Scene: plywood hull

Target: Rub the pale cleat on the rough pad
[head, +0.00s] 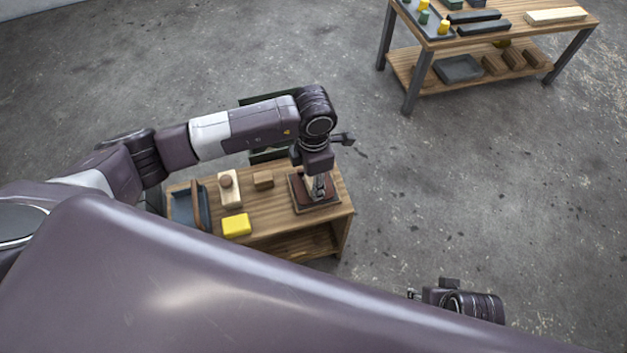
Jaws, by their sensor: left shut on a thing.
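My left gripper (320,193) points down over the right end of the small wooden bench. It is shut on a small pale piece, the pale cleat (312,184), mostly hidden by the fingers.
The bench (274,228) also bears a yellow block (236,225), a pale board with a brown round knob (229,190), a small brown block (263,180) and a dark tray (182,209). A second bench (486,42) with trays and blocks stands far right. Bare floor lies between.

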